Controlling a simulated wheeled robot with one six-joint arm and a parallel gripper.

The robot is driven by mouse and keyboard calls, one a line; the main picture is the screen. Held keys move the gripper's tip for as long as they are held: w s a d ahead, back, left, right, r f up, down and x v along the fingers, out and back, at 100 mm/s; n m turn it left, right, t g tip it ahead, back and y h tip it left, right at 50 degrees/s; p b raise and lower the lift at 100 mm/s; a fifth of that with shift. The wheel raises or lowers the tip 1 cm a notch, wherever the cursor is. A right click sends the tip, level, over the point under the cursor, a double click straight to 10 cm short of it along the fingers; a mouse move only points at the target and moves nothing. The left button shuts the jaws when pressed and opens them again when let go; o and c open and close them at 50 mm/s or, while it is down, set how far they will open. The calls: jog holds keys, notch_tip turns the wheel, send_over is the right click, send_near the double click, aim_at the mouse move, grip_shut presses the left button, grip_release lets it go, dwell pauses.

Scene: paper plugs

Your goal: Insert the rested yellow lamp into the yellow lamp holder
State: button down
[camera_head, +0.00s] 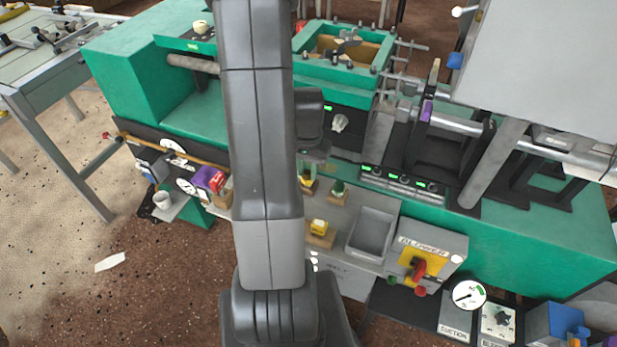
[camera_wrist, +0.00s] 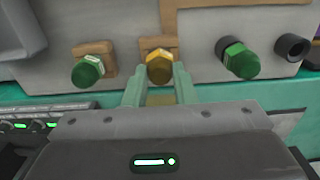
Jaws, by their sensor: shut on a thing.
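In the wrist view, my gripper (camera_wrist: 159,78) is shut on a yellow lamp (camera_wrist: 159,64), with one pale green finger on each side of it. The lamp has a faceted gold cap and stands in front of a small wooden block (camera_wrist: 151,43). Whether its lower end touches anything is hidden. In the head view, this lamp (camera_head: 306,179) shows partly beside my arm, below my gripper, whose fingers are not clear there. Another yellow piece (camera_head: 319,227) sits on a wooden block nearer the panel's front. I cannot tell which part is the lamp holder.
A green lamp (camera_wrist: 88,70) stands by a wooden block left of my gripper in the wrist view. Another green lamp (camera_wrist: 240,62) and a dark round socket (camera_wrist: 291,47) are to the right. A grey tray (camera_head: 371,230) and a blower box (camera_head: 428,262) lie right of the lamps.

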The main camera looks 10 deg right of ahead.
aim_at(308, 172)
jog(key=shift+r+p, duration=1.5)
jog(key=shift+r, duration=0.75)
